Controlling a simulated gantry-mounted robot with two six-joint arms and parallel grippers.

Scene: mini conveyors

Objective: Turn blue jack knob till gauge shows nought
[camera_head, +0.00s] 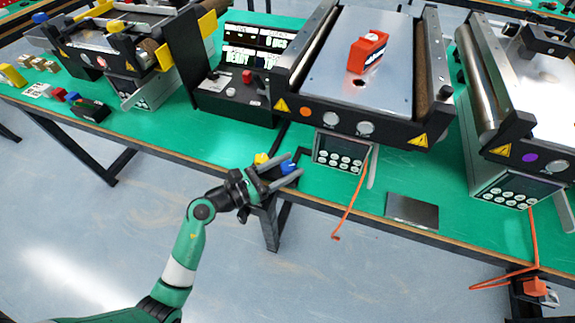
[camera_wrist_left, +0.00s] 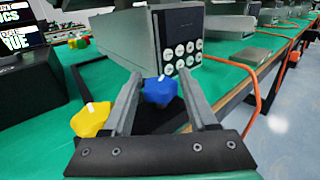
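The blue knob (camera_head: 288,167) sits at the front edge of the green table, just left of a keypad box. In the left wrist view the blue knob (camera_wrist_left: 160,91) has a white mark on top and lies between my left gripper's fingers (camera_wrist_left: 158,78). The fingers stand apart, one on either side of it; contact cannot be told. In the head view my left gripper (camera_head: 281,175) reaches up from below the table edge. A yellow knob (camera_head: 262,158) is beside the blue one, outside the left finger in the wrist view (camera_wrist_left: 90,120). I can make out no gauge. My right gripper is out of view.
A keypad box (camera_head: 340,152) stands close to the right of the blue knob, with an orange cable (camera_head: 352,200) hanging from it. A conveyor (camera_head: 335,75) carries a red item (camera_head: 367,52). A dark display (camera_head: 254,45) stands behind. A dark plate (camera_head: 412,211) lies further right.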

